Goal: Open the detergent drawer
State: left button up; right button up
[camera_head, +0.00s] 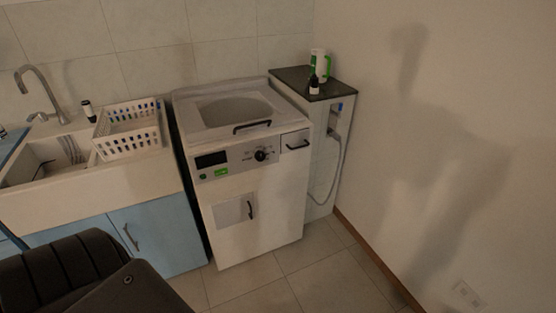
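The washing machine (262,213) stands in the middle of the head view, between the sink unit and a narrow cabinet. The detergent drawer (295,141) is at the upper right of its front panel. It has a small dark handle (297,147) and appears closed, its face level with the panel. The panel also has a dark display, a black knob (260,155) and green labels. A black bar handle (252,126) sits at the front of the top lid. Neither gripper shows in the head view.
A white sink (40,165) with a faucet and a white basket (128,128) is on the left, above blue cabinets. A dark-topped narrow cabinet (290,74) holding a green-and-white container (319,64) and a small bottle stands right. Floor in front is clear.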

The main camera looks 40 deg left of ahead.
aim_at(297, 140)
jog(key=u, duration=0.25)
jog(key=i, duration=0.85)
